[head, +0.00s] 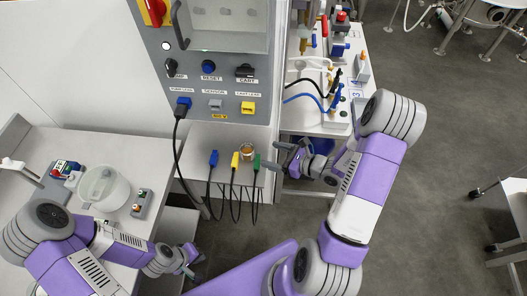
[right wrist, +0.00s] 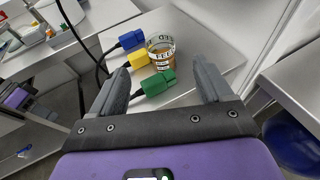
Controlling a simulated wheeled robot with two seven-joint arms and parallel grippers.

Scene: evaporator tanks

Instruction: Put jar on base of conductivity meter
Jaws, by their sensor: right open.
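My right gripper (head: 284,158) is open and empty to the right of the jar. In the right wrist view its fingers (right wrist: 165,78) point toward the jar, which is ahead of the tips and not between them. My left gripper (head: 190,259) hangs low beside the left table; its jaw opening is unclear. A small device with a coloured front (head: 66,170) on the left table may be the conductivity meter.
Blue (head: 213,158), yellow (head: 235,160) and green (head: 257,162) plugs with black cables lie at the shelf's front edge, close to the jar. A clear round vessel (head: 104,187) and a grey switch box (head: 141,203) stand on the left table. The control panel (head: 213,95) overhangs the shelf's back.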

